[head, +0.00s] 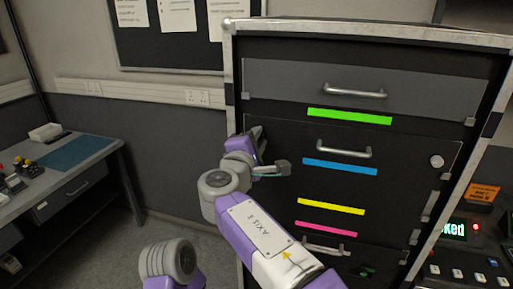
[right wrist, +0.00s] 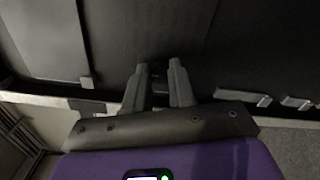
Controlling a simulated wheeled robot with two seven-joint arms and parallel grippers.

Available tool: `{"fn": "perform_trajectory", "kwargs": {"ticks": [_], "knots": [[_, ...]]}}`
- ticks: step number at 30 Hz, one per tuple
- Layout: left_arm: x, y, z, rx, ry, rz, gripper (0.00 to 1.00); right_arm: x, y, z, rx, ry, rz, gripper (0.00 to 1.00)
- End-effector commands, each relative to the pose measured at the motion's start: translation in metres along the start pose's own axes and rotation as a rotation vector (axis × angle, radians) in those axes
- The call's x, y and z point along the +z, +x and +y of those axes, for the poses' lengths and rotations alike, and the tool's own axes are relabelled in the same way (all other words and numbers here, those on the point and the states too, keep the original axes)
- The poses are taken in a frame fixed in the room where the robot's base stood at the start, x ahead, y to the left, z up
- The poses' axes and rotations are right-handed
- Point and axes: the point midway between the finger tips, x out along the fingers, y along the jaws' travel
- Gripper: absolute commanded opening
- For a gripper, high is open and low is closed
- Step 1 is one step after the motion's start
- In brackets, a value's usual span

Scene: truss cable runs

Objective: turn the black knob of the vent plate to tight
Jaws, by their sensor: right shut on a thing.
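My right gripper (head: 273,153) is at the left part of the dark cabinet front in the head view. In the right wrist view its two fingers (right wrist: 159,76) stand a short gap apart, on either side of a small dark thing (right wrist: 160,86) at the cabinet face. The fingers are shut on this thing, which looks like the black knob, though the dim light hides its shape and any pointer or marks. I cannot make out the vent plate's outline. My left gripper is out of view.
The cabinet has drawer handles (head: 355,91) and coloured strips (head: 349,116). Its pale metal frame (head: 230,75) runs close by the gripper. A control panel (head: 465,265) stands at the right. A workbench (head: 75,165) is at the far left, with open floor before the wall.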

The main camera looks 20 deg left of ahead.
Motion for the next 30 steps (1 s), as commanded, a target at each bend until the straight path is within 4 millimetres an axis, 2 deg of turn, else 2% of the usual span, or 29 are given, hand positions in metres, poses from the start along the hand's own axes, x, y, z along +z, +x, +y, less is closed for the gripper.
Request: {"fn": "perform_trajectory", "kwargs": {"ticks": [6,22,23,27,30], "knots": [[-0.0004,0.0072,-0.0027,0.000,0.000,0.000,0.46,0.0001,0.0003,-0.0010,0.000,0.064,-0.001,0.00],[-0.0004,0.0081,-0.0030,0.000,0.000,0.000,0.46,0.0005,0.0002,-0.0001,0.000,0.083,-0.001,0.00],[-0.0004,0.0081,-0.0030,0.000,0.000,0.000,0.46,0.0005,0.0002,-0.0001,0.000,0.083,-0.001,0.29],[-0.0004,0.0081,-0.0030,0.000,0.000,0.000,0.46,0.0004,0.0002,-0.0001,0.000,0.083,-0.001,0.50],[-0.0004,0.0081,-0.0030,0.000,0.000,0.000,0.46,0.0003,0.0002,-0.0001,0.000,0.082,-0.001,0.50]]}}
